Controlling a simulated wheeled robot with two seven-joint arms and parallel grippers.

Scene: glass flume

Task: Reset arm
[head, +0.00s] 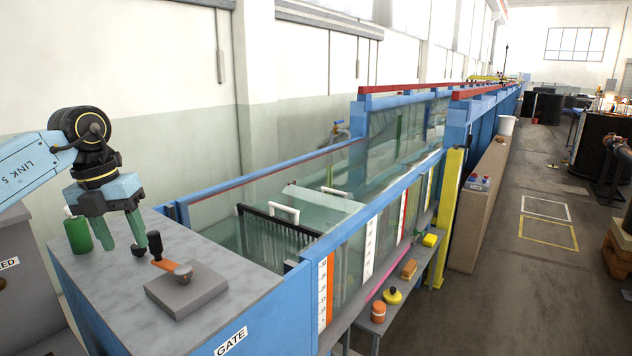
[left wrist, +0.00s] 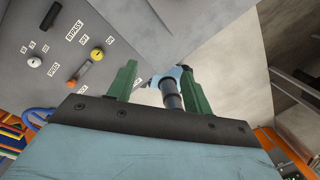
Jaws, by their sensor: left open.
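In the head view my left gripper (head: 120,236) hangs fingers down above the grey bench top (head: 235,262). Its two green fingers are apart, with nothing visibly held. My right gripper is out of view.
A green cylinder (head: 77,236) stands left of the gripper. The glass flume (head: 360,210) runs behind, with a side shelf holding an orange-topped jar (head: 378,312) and a yellow item (head: 392,296). The left wrist view shows a panel with white (left wrist: 34,62) and yellow (left wrist: 97,54) knobs.

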